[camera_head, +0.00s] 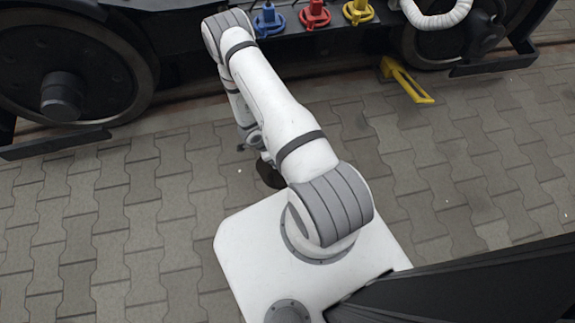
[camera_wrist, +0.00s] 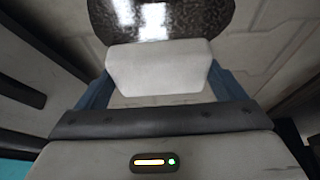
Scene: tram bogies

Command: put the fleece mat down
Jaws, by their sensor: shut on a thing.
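My gripper (camera_wrist: 158,80) is shut, its two blue fingers on either side of a pale block, which I take to be the fleece mat (camera_wrist: 157,68). The mat is off-white with rounded corners and lies level across the wrist view. Beyond it is a dark, glossy, speckled round patch (camera_wrist: 165,14), cut off by the top edge. A dark patch (camera_head: 270,174) also shows in the head view, beside my white base and partly behind my arm. My gripper and the mat are not clearly seen in the head view. The gap between mat and floor cannot be judged.
A bogie with large wheels (camera_head: 75,75) runs along the back. It carries blue (camera_head: 268,20), red (camera_head: 314,14) and yellow (camera_head: 358,11) fittings and a white hose (camera_head: 437,17). A yellow bracket (camera_head: 406,80) juts out low. Grey paving (camera_head: 110,215) lies free at left and right.

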